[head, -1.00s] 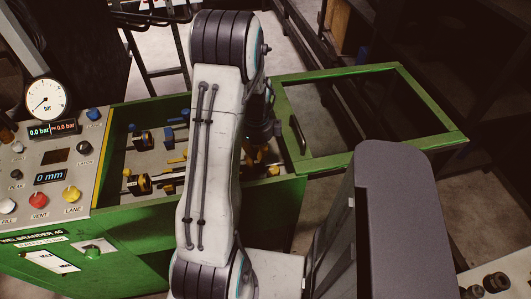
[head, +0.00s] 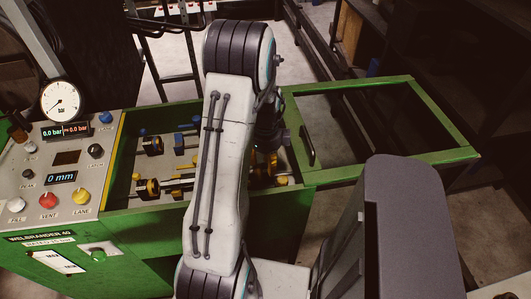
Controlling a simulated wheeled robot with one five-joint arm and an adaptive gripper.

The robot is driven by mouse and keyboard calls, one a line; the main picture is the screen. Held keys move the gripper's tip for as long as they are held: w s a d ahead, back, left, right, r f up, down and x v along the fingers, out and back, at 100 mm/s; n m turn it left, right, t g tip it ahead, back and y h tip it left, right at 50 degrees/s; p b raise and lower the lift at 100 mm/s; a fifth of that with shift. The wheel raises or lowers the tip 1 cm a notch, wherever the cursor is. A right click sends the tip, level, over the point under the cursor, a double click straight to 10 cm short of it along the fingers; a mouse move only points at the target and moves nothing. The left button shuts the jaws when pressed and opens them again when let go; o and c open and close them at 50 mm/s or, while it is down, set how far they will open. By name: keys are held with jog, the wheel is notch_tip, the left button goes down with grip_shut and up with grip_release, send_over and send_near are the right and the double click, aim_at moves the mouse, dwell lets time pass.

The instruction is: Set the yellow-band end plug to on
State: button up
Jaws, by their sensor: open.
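The open green machine bed (head: 121,160) holds dark fittings with yellow and blue parts. A dark fitting with a yellow band (head: 151,188) lies in the near row, left of my arm. My gripper (head: 267,150) is over the right part of the bed, mostly hidden behind my arm. It is open, and no held thing shows. Small yellow parts show just below and beside it.
The control panel (head: 30,178) at left carries a pressure gauge (head: 61,101), a red VENT button (head: 48,200) and a yellow LANE knob (head: 81,197). An open green framed lid (head: 400,160) with a handle stands right of the bed. Dark shelving is behind.

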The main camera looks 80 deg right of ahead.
notch_tip(320, 180, up, 12)
jog(key=shift+f, duration=0.1)
dwell(0.5)
dwell(0.7)
